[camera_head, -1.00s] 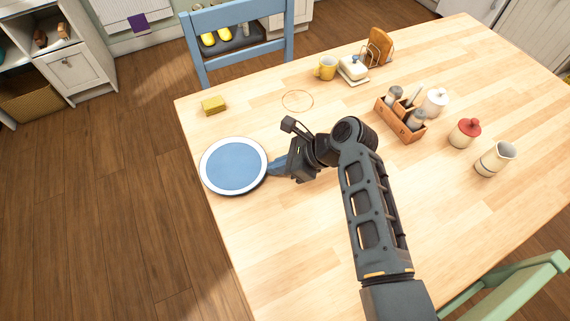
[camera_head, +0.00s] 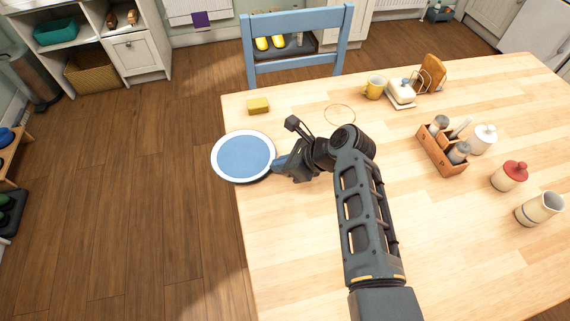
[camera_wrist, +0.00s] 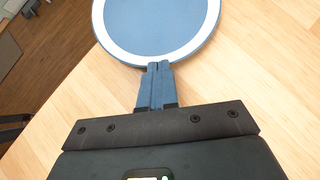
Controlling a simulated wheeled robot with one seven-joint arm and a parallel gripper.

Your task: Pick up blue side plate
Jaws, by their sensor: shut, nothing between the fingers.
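The blue side plate (camera_head: 244,156) with a white rim lies at the left edge of the wooden table, its left side reaching past that edge in the head view. My gripper (camera_head: 277,164) is at the plate's right side. In the wrist view the plate (camera_wrist: 157,22) fills the top, partly out of frame. My gripper's blue fingers (camera_wrist: 159,70) are together, their tips at the plate's near rim. No part of the plate shows gripped between them. Whether the tips touch the rim is hard to tell.
A yellow sponge (camera_head: 258,106) lies behind the plate. A yellow mug (camera_head: 374,88), a butter dish (camera_head: 401,94), a wooden caddy (camera_head: 441,151), a red-lidded jar (camera_head: 509,176) and a jug (camera_head: 540,208) stand to the right. A blue chair (camera_head: 297,47) stands behind the table.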

